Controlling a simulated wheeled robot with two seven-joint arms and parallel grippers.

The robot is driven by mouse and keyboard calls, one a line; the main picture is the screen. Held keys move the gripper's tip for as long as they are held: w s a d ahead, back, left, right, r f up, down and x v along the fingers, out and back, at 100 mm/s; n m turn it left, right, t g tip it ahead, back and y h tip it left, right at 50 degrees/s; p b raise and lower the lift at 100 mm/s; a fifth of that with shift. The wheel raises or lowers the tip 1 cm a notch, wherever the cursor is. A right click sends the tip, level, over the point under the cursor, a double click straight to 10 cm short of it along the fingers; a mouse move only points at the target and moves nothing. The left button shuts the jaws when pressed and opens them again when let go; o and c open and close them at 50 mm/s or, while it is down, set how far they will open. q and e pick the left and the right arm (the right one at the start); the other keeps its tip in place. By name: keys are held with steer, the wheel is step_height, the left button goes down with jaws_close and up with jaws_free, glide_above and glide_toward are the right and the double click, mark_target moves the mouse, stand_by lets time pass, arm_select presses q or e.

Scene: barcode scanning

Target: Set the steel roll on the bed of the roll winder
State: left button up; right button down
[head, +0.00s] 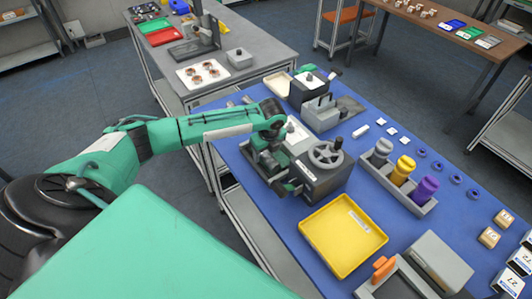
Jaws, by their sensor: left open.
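The likely steel roll is a grey roll (381,148) that stands in the grey rack, beside a yellow roll (403,168) and a purple roll (425,188). A dark grey machine with a handwheel (326,168), probably the roll winder, stands on the blue-topped table at the picture's centre. My left gripper (284,182) is open, at the left side of this machine and partly in front of it. The gripper and arm hide part of the machine, so I cannot tell whether they touch or what lies on its bed. My right gripper is not in view.
The grey rack (372,173) is right of the machine. An empty yellow tray (342,238) lies in front. A grey block with orange parts (383,268) is at the front edge. White pieces and blue rings lie at right. Another grey device (322,112) stands behind.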

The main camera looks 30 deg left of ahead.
mark_target(269, 156)
arm_select(q)
step_height(269, 156, up, 12)
steer(key=d+b, duration=0.1)
steer(key=b, duration=0.1)
steer(key=shift+s+d+f, duration=0.25)
steer(key=shift+s+d, duration=0.05)
stand_by(0.3)
